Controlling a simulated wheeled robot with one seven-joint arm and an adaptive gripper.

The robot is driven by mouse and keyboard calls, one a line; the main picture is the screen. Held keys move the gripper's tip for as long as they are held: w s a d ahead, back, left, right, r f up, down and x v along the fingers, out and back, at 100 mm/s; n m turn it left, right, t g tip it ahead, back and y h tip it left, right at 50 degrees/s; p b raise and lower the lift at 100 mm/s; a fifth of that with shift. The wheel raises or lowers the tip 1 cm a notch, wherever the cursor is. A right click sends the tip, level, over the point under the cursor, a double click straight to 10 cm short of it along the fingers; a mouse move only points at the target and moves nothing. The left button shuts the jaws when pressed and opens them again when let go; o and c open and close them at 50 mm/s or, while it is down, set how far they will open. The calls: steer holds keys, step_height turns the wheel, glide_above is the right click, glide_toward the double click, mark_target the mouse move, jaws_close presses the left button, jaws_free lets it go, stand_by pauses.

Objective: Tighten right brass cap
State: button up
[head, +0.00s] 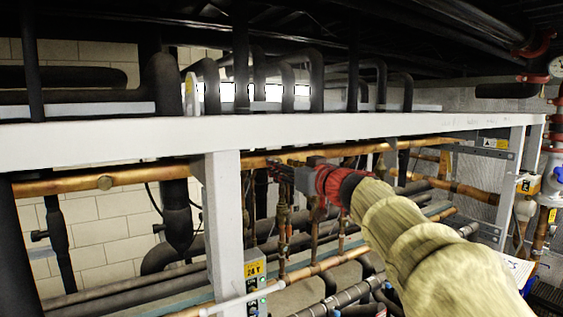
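My arm in its pale yellow sleeve reaches in from the lower right, with a red band behind the gripper. My gripper (280,169) is small and dark in this view, just under the long copper pipe (210,168) that runs below the white beam. I cannot tell whether its fingers are open or shut, or whether they touch anything. I cannot make out a right brass cap; the area around my gripper is cluttered and partly covered by the gripper and arm.
A white beam (330,128) crosses above the pipe, and a white post (226,215) stands left of my gripper. Vertical brass and copper lines (283,222) hang close below it. A yellow-labelled box (256,270) is on the post's lower right. Black insulated pipes fill the back.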

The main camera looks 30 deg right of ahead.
steer(key=shift+w, duration=0.55)
steer(key=c, duration=0.4)
jaws_close()
